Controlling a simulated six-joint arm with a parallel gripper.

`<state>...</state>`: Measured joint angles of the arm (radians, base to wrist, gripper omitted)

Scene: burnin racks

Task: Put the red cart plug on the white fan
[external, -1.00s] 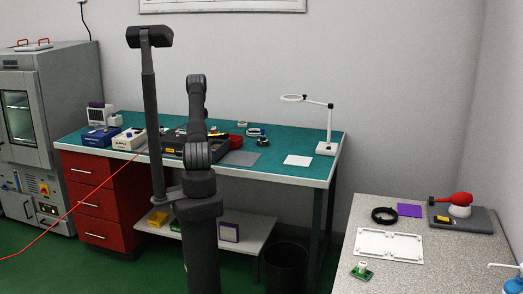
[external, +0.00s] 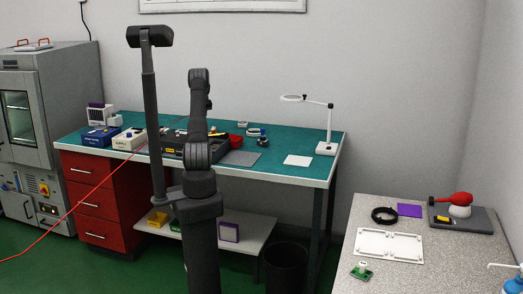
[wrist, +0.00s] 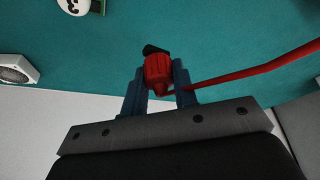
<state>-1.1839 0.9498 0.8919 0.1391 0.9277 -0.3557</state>
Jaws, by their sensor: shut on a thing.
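My gripper (wrist: 159,82) is shut on the red cart plug (wrist: 158,70) in the wrist view. The plug sits between the two blue-grey fingers, with a dark tip beyond it and a red cable leading off to the right. The bench's green top lies behind it. A white housing with a dark round grille (wrist: 14,70), which looks like the white fan, is at the left edge, apart from the plug and partly cut off. My arm hides the gripper there.
A dark tray (external: 228,150) is behind my arm. The red cable (external: 75,208) crosses to the floor at left.

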